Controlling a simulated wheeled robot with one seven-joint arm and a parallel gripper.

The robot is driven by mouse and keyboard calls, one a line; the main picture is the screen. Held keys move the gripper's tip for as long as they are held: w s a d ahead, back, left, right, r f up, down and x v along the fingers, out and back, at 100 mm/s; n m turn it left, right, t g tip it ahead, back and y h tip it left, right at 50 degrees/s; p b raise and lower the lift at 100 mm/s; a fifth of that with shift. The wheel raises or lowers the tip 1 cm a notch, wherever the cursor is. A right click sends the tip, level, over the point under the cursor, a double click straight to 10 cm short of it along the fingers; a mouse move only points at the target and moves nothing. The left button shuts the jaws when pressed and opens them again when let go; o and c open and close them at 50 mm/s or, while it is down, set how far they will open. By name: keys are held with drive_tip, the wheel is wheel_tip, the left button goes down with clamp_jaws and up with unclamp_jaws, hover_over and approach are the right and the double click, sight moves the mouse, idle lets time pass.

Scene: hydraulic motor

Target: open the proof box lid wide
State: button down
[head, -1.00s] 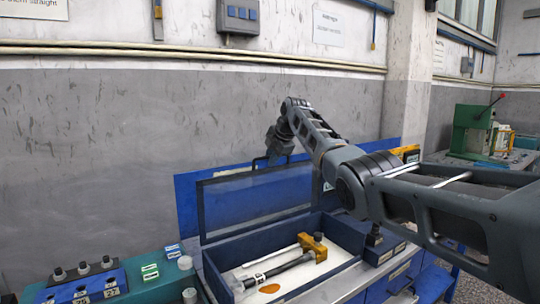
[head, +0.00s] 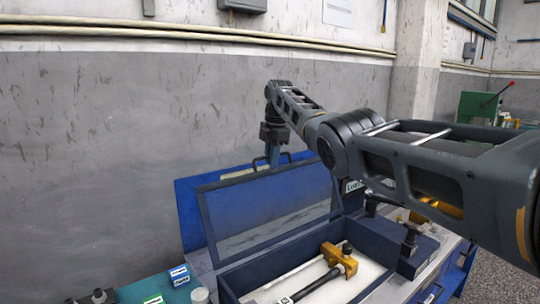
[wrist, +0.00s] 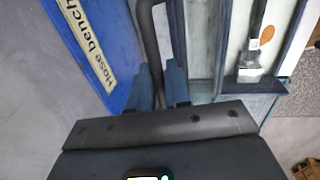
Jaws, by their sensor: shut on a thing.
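The proof box (head: 235,280) is a dark blue box on the bench, open at the top in the head view. Its blue-framed lid (head: 207,222) with a greyish see-through panel stands raised at the back side. A dark bar handle (head: 287,155) shows at the lid's upper edge. My gripper (head: 274,160) points down at that edge. In the wrist view its two blue fingers (wrist: 161,88) are shut on the dark handle (wrist: 153,48). The exact contact is partly hidden by the gripper body.
Inside the box lie a yellow-brown clamp-like part (head: 340,262) and rods on a white floor. A blue board labelled "Hose bench" (wrist: 92,45) is behind the lid. The grey wall (head: 90,180) stands close behind. Labelled blocks (head: 179,274) sit at left.

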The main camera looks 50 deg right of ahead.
drive_tip(key=shift+f, duration=0.15)
drive_tip(key=c, duration=1.3)
unclamp_jaws()
drive_tip(key=r, duration=0.2)
drive_tip(key=s+r+b, duration=0.1)
drive_tip(key=r, duration=0.5)
drive_tip(key=shift+s+a+b, duration=0.2)
drive_tip(key=shift+a+b, duration=0.05)
drive_tip(key=shift+b, duration=0.15)
drive_tip(key=shift+f, duration=0.1)
